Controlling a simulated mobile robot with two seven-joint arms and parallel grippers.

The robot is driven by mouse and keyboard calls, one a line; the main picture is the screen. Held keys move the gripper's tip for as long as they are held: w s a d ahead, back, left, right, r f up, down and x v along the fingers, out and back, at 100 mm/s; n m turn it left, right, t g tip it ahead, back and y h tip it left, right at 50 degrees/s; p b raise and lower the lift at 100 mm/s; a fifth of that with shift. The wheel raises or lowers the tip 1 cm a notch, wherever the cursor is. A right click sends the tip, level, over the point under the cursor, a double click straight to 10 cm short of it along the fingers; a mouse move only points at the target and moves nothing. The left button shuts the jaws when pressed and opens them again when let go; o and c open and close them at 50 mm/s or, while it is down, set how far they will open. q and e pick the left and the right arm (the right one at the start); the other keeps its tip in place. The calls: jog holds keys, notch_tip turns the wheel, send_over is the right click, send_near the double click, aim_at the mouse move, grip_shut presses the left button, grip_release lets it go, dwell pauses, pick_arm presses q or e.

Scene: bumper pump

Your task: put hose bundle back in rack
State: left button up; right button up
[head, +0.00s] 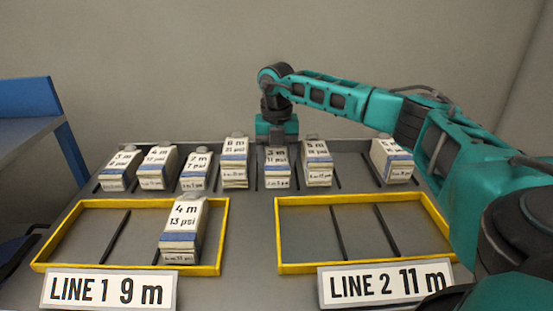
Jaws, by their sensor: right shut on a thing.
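My right gripper (277,140) comes in from the right and points down at the back rack (345,168). It is shut on the top of a white hose bundle (277,167) with a blue band, whose label seems to read 3 m 11 psi. This bundle stands in the rack row between the 8 m bundle (235,160) and the 5 m bundle (317,162). The gripper hides its top; I cannot tell if its base touches the rack floor. A 4 m 13 psi bundle (184,230) stands in the right part of the Line 1 yellow frame (140,204). My left gripper is not in view.
More bundles stand in the rack: one far left (119,168), a 4 m (157,167), a 2 m (196,170) and one at right (392,160). The Line 2 yellow frame (330,199) is empty. Signs read Line 1 9 m (108,290) and Line 2 11 m (385,283).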

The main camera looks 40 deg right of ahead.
aim_at(276, 157)
jog(key=o, duration=1.3)
jog(key=shift+f, duration=0.1)
jog(key=shift+r, duration=0.55)
notch_tip(276, 157, up, 11)
jog(key=p, duration=0.2)
jog(key=shift+r+p, duration=0.15)
jog(key=shift+p, duration=0.2)
